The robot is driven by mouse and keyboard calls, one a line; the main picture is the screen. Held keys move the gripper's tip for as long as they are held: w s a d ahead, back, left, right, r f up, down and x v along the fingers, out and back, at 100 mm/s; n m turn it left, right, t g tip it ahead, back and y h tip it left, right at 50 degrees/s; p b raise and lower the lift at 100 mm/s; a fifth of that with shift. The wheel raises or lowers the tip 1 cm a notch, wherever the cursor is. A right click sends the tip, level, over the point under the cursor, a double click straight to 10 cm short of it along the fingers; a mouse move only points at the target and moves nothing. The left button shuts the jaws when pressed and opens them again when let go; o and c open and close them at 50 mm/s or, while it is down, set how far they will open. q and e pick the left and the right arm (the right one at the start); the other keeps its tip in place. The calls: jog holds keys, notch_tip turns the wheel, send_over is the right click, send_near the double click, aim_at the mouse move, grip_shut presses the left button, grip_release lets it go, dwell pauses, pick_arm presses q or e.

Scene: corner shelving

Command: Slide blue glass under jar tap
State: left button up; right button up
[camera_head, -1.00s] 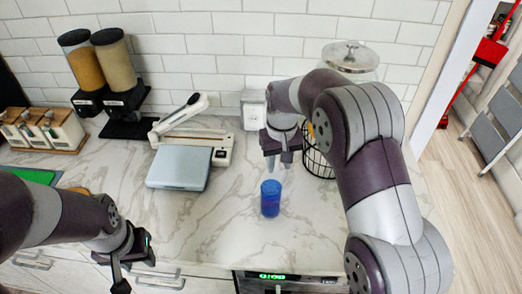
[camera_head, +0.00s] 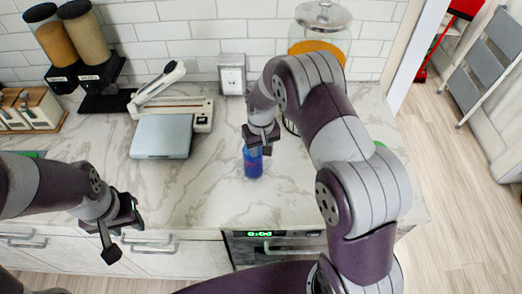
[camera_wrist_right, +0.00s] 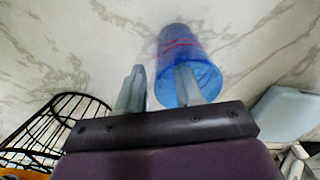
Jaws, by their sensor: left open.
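The blue glass (camera_head: 253,168) stands upright on the marble counter, with my right gripper (camera_head: 261,149) low over its top. In the right wrist view the glass (camera_wrist_right: 172,45) shows a red band. One finger of my right gripper (camera_wrist_right: 158,88) overlaps the glass's rim; the other is apart, beside it. The gripper is open; I cannot tell whether the overlapping finger is inside the glass or in front. The glass jar (camera_head: 323,32), with a silver lid and orange contents, stands at the back. Its tap is hidden behind my right arm. My left gripper (camera_head: 121,236) is open and empty near the counter's front edge.
A scale-like blue-grey device (camera_head: 162,136) and a white lever press (camera_head: 180,108) lie left of the glass. Two dispensers (camera_head: 72,40) stand at the back left. The counter's front middle is clear.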

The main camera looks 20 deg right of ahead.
jog(key=shift+f, duration=1.15)
grip_shut()
